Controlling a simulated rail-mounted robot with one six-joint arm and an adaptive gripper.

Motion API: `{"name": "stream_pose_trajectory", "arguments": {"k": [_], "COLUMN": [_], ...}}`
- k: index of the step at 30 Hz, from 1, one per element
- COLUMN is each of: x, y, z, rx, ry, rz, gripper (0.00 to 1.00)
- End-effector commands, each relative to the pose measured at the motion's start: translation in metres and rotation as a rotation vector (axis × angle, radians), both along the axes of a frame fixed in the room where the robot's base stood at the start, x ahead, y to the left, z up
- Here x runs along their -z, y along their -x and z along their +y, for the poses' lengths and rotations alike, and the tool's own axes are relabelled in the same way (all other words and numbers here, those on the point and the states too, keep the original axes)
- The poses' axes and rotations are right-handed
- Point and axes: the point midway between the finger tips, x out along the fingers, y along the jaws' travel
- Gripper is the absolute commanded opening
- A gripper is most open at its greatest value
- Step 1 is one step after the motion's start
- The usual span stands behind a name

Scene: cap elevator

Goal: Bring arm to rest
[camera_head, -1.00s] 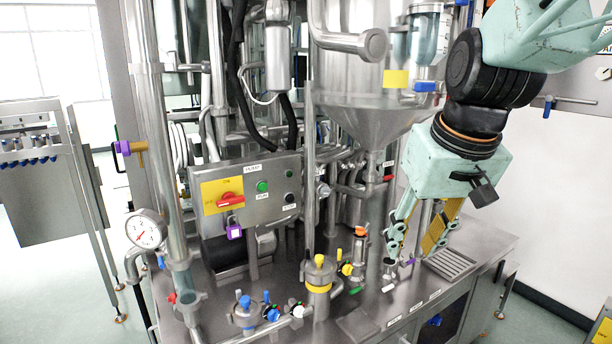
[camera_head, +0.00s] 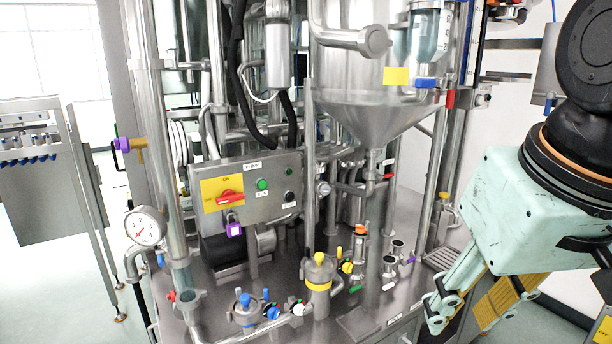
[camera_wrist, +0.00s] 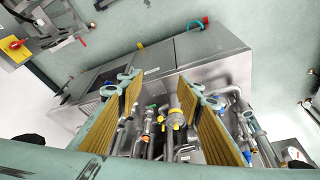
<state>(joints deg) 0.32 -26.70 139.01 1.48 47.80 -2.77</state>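My gripper (camera_head: 478,312) is at the lower right of the head view, in front of the machine's right side. Its two ribbed yellow finger pads are apart and nothing shows between them. In the wrist view my gripper (camera_wrist: 170,110) is also open and empty, with the machine's valves and pipes seen beyond the fingers. My mint-green arm fills the right edge of the head view and hides part of the table's right end.
The steel processing machine has a cone hopper (camera_head: 375,115), a control box (camera_head: 247,192) with a red switch, and a pressure gauge (camera_head: 145,227). Colored valves (camera_head: 319,272) stand on its steel table. A side rack (camera_head: 35,170) is at left. Open floor lies between them.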

Motion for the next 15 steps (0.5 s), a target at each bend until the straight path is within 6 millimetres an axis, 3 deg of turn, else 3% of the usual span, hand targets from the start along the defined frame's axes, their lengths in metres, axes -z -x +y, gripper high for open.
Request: {"name": "stream_pose_trajectory", "arguments": {"k": [9, 15], "x": [0.01, 0.015], "y": [0.053, 0.069], "z": [-0.003, -0.005], "rx": [0.02, 0.027], "ry": [0.006, 0.008], "rz": [0.002, 0.005], "gripper": [0.34, 0.34]}}
